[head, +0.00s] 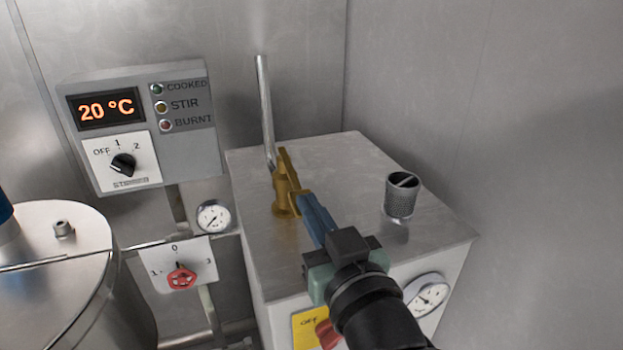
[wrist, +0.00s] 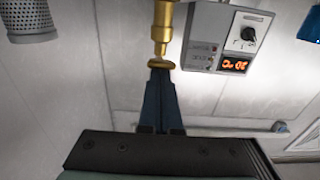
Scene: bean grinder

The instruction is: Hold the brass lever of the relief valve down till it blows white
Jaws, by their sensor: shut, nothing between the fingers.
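The brass relief valve (head: 282,191) stands on top of the steel box, with a thin steel pipe (head: 265,105) rising from it. Its brass lever (head: 297,192) sticks out on the valve's right side. My gripper (head: 306,198) is shut and empty, and its blue fingertips are at the lever's end. In the wrist view the shut fingers (wrist: 159,75) meet the end of the brass lever (wrist: 161,64), in front of the brass valve body (wrist: 162,22). I cannot tell how firmly they touch. No white steam shows at the pipe.
The steel box (head: 340,165) also carries a knurled grey cap (head: 402,195) at right. A control box (head: 140,120) reading 20 °C hangs on the back wall. A lidded kettle (head: 65,250) stands at left, near a red valve knob (head: 182,277). Walls close off the back and right.

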